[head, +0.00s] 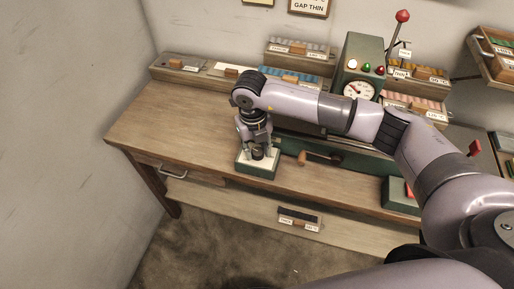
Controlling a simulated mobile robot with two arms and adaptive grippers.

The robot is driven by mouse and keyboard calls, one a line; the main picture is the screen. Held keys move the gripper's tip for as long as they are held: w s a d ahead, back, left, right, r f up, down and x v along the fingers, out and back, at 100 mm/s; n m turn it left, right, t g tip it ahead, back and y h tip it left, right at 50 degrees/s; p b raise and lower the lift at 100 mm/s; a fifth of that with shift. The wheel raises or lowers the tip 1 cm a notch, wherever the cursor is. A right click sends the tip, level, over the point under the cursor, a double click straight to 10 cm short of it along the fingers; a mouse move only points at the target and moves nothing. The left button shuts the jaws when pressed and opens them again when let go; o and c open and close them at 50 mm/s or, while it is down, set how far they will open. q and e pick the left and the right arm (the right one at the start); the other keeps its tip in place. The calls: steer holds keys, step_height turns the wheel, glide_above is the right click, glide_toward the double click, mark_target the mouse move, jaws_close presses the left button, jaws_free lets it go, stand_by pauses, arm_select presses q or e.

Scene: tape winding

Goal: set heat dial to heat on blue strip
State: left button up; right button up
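A small green box with a pale top plate (243,161) sits at the front edge of the bench. A dark round knob (258,153) stands on it, which looks like the heat dial; its markings and setting are too small to read. My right gripper (257,148) points down right over this knob, with its fingers around or just above it. I cannot tell whether they touch or grip it. A tray with a blue strip-like content (290,76) stands at the back of the bench, partly behind my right arm. My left gripper is not in view.
A green machine (362,57) with a round gauge (358,90), coloured lamps and a red-knobbed lever (402,16) stands behind my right arm. Several strip trays line the back. The bench's left part (165,115) is clear.

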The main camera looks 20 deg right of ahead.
mark_target(254, 153)
steer(key=o, duration=0.4)
steer(key=r, duration=0.8)
steer(key=a+r, duration=0.1)
steer(key=r, duration=0.3)
